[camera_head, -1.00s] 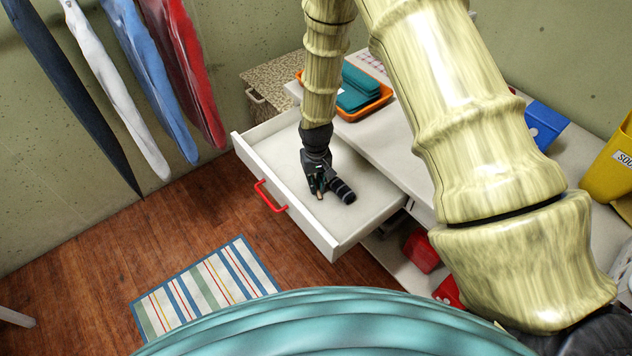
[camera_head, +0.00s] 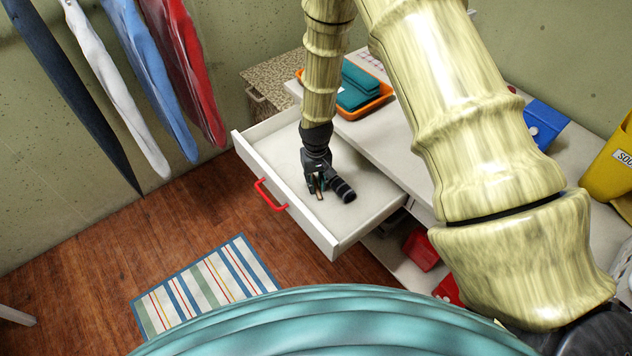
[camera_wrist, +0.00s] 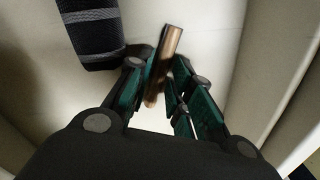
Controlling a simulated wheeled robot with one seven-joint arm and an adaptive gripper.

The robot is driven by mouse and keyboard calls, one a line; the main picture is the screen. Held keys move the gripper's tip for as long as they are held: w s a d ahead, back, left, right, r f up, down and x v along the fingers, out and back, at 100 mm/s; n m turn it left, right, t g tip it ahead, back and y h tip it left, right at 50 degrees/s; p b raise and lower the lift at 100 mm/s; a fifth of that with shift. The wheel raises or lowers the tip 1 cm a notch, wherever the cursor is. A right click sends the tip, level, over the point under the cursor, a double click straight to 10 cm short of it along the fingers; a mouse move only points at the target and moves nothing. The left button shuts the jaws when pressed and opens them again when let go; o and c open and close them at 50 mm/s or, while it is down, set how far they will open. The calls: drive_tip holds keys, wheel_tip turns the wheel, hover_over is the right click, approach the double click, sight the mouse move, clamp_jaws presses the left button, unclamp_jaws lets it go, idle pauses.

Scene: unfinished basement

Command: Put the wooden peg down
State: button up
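The wooden peg (camera_wrist: 166,58) is a short brown stick at the drawer floor, slanted between my fingers in the wrist view. It shows as a small brown piece below my gripper in the head view (camera_head: 320,196). My gripper (camera_wrist: 158,85) points down into the open drawer, with its dark green finger pads on either side of the peg. The fingers look parted, with pale drawer floor showing beside the peg. My gripper also shows in the head view (camera_head: 316,186). The white drawer (camera_head: 290,160) is pulled out and has a red handle (camera_head: 270,196).
A black cylinder with grey stripes (camera_head: 342,189) lies in the drawer close beside my gripper; it also shows in the wrist view (camera_wrist: 90,30). Drawer walls stand around. An orange tray (camera_head: 378,106) with teal items (camera_head: 358,88) sits on the white top behind.

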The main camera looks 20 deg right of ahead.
sight(316, 185)
wheel_tip(316, 185, up, 12)
drive_tip(key=b, duration=0.2)
idle(0.5)
drive_tip(key=shift+f, duration=0.1)
idle(1.1)
